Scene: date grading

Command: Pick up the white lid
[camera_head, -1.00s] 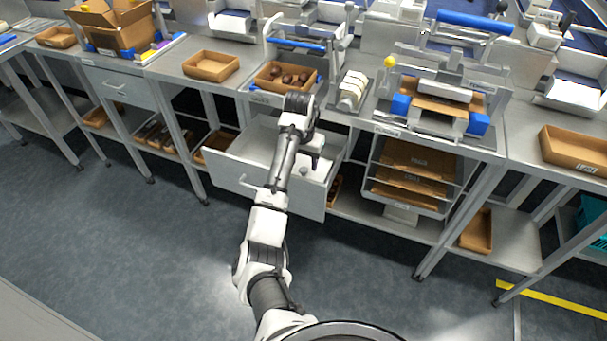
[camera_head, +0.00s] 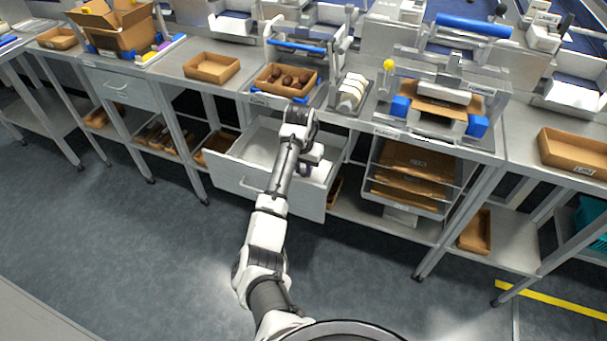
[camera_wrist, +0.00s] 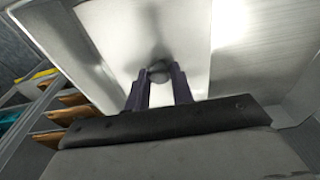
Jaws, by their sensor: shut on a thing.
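The white lid (camera_wrist: 110,35) is a flat pale panel that fills much of the wrist view, with a small round grey knob (camera_wrist: 158,70) on it. My gripper (camera_wrist: 158,76) has its two dark fingers closed on either side of the knob. In the head view, my gripper (camera_head: 305,170) reaches down into the open drawer, and part of the white lid (camera_head: 322,172) shows beside the fingers at the drawer's right side. My arm and wrist hide the rest of the lid. I cannot tell whether the lid is clear of the drawer floor.
The open grey drawer (camera_head: 240,185) has walls close around my gripper. Above it on the bench stand a tray of dates (camera_head: 285,80) and a rack of white pieces (camera_head: 350,92). A shelf unit with brown cardboard sheets (camera_head: 412,160) is to the right. The floor in front is clear.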

